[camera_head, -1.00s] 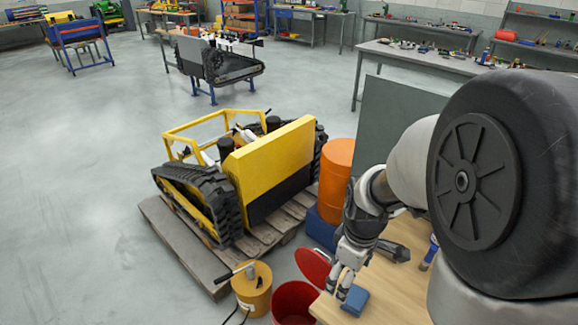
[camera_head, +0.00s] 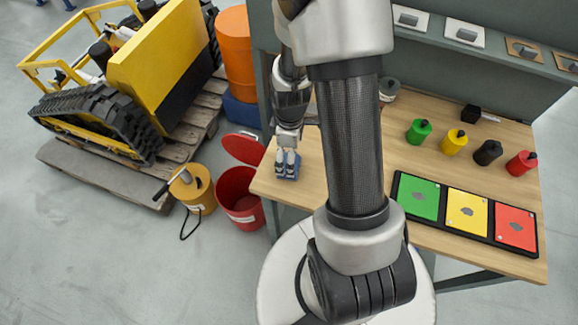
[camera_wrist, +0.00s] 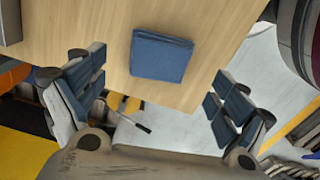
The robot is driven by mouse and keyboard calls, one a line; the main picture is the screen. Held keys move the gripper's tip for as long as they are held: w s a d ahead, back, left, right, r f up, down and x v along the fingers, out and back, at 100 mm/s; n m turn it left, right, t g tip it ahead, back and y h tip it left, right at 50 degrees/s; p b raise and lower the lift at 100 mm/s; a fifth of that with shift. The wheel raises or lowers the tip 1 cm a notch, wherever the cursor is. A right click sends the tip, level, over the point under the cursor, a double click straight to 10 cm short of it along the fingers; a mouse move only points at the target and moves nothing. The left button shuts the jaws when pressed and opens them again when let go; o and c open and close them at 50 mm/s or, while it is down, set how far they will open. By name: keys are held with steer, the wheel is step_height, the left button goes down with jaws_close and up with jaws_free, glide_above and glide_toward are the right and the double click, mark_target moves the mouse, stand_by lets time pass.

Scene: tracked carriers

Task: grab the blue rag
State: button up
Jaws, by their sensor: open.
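The blue rag (camera_wrist: 160,56) is a folded, flat square lying on the wooden bench (camera_wrist: 205,30) near its edge. In the wrist view it is in the upper middle, between the lines of my spread fingers and beyond their middle. My gripper (camera_head: 286,162) is open and empty, pointing down at the bench's left end. In the head view its fingers hide part of the rag. I cannot tell the exact height of the fingertips above it.
A red bucket (camera_head: 236,190) with a raised lid and a yellow can (camera_head: 195,192) stand on the floor left of the bench. Coloured canisters (camera_head: 453,143) and a tray of green, yellow and red panels (camera_head: 402,212) occupy the bench's right. A tracked carrier stands farther left.

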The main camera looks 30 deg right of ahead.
step_height(320, 180, down, 5)
steer(key=shift+w+a+f+b, duration=0.1)
steer(key=shift+f+b, duration=0.1)
steer(key=shift+b, duration=0.95)
steer(key=shift+r, duration=0.1)
steer(key=shift+c, duration=0.6)
steer(key=c, duration=1)
steer(key=shift+r, duration=0.1)
